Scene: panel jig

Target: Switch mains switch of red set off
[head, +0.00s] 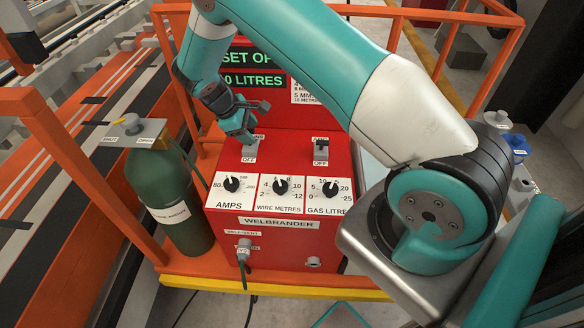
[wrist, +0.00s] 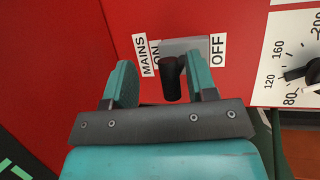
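The red set (head: 272,222), marked WELBRANDER, stands in the middle of the head view. Its mains switch is a black lever (wrist: 172,78) on a grey plate (wrist: 200,47), between an ON label and an OFF label (wrist: 217,50). The lever sits nearer the ON end. My gripper (wrist: 162,82) is open in the wrist view, with the lever between its teal fingers. The lever is close to the right, OFF-side finger; I cannot tell whether they touch. In the head view my gripper (head: 243,132) is at the mains plate (head: 250,152) and hides the lever.
A second switch (head: 320,152), marked GAS, is to the right. Three dials, AMPS (head: 231,184), wire metres (head: 281,186) and gas litres (head: 330,188), are below. A green gas bottle (head: 168,200) and orange rails (head: 75,165) stand left. My arm partly covers the green display (head: 252,82).

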